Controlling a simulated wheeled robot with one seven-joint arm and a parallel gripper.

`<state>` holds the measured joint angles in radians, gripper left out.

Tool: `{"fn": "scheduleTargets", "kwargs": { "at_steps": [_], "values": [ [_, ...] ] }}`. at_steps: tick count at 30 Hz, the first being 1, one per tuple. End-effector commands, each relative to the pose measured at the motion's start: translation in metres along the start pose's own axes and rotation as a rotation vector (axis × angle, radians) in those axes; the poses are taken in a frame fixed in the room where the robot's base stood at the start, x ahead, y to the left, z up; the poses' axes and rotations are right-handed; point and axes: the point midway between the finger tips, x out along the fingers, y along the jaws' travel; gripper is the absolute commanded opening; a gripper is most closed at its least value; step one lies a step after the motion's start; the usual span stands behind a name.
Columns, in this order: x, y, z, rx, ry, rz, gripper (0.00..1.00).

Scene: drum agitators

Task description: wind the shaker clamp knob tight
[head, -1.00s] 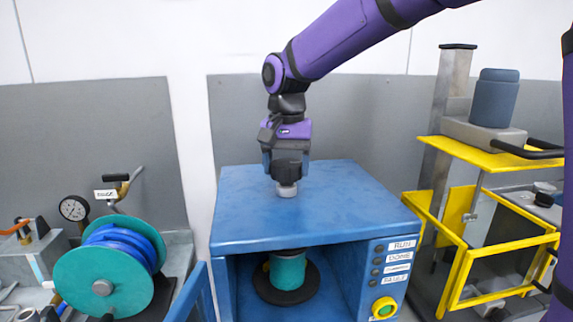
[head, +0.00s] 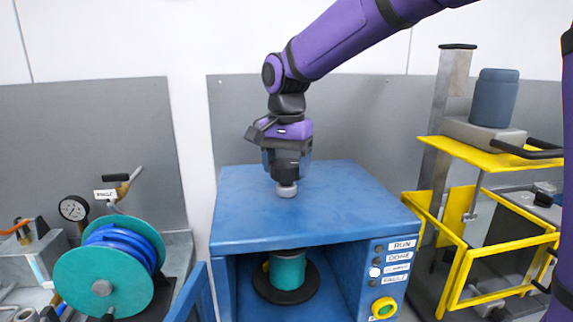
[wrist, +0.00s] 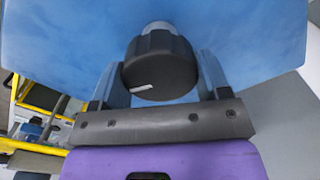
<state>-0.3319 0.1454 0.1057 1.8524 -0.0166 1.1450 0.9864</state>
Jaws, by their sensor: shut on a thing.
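The shaker is a blue cabinet (head: 340,205) in the middle of the head view. Its black clamp knob (wrist: 160,72) stands above the cabinet top on a pale grey stem (head: 287,190). My gripper (head: 287,165) points straight down over the top, its fingers on opposite sides of the knob and shut on it. In the wrist view a white mark shows on the knob's face, left of its middle. Inside the open front, a teal drum (head: 288,270) stands on a dark round plate, under a dark part at its top.
The front panel has several labelled lamps, with the third one (head: 375,272) lit white, and a green button (head: 383,308) in a yellow ring. A teal reel of blue hose (head: 110,265) stands left. A yellow-framed lift (head: 470,155) stands right. The cabinet top around the knob is clear.

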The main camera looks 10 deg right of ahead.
Motion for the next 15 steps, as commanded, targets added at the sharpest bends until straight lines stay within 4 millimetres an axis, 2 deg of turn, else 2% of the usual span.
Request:
{"fn": "scheduleTargets", "kwargs": {
  "at_steps": [1, 3, 4, 15],
  "values": [
    [-0.0013, -0.0003, -0.0007, 0.000, 0.003, -0.003, 0.76],
    [-0.0012, -0.0002, -0.0006, 0.000, 0.003, -0.002, 0.92],
    [-0.0011, -0.0002, -0.0006, 0.000, 0.002, -0.002, 0.95],
    [-0.0062, -0.0004, -0.0004, -0.001, 0.002, -0.002, 0.95]
  ]
}}
